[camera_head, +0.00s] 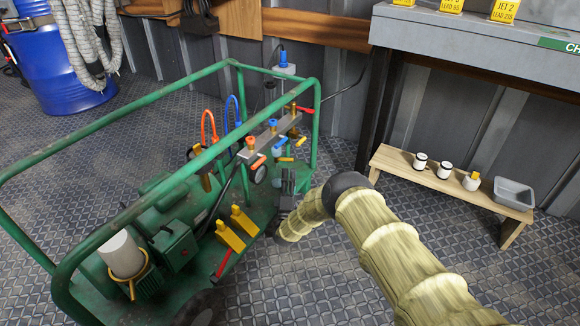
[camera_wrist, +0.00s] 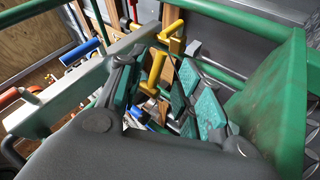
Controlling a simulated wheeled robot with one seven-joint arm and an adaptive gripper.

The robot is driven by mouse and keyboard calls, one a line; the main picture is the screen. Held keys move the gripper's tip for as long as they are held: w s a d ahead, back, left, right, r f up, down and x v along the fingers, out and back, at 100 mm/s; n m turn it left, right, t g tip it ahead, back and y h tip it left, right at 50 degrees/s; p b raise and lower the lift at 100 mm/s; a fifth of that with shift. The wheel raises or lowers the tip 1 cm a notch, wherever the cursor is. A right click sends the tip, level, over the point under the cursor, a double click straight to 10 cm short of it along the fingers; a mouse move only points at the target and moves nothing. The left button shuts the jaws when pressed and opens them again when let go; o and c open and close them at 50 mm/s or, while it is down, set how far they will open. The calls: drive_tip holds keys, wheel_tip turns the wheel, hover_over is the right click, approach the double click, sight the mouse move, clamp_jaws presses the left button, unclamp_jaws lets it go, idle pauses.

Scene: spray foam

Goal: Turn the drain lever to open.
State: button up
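My gripper (camera_head: 287,184) is beside the green cart frame, just below and in front of the valve manifold (camera_head: 260,141). In the wrist view its teal-padded fingers (camera_wrist: 165,95) stand apart, with a yellow lever (camera_wrist: 157,66) showing in the gap. I cannot tell whether they touch it. Another yellow lever (camera_wrist: 172,28) is beyond the fingers. In the head view, yellow levers (camera_head: 286,159), orange levers (camera_head: 258,162) and a red lever (camera_head: 304,109) sit along the manifold. Which one is the drain lever cannot be told from any label.
Green cart rails (camera_head: 150,168) surround the pump, and an upright rail (camera_head: 316,125) stands close to my gripper. Two yellow pedals (camera_head: 236,228) are on the cart. A wooden bench (camera_head: 440,180) with small cups stands right. Patterned floor is clear at the front.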

drive_tip(key=shift+v, duration=2.65)
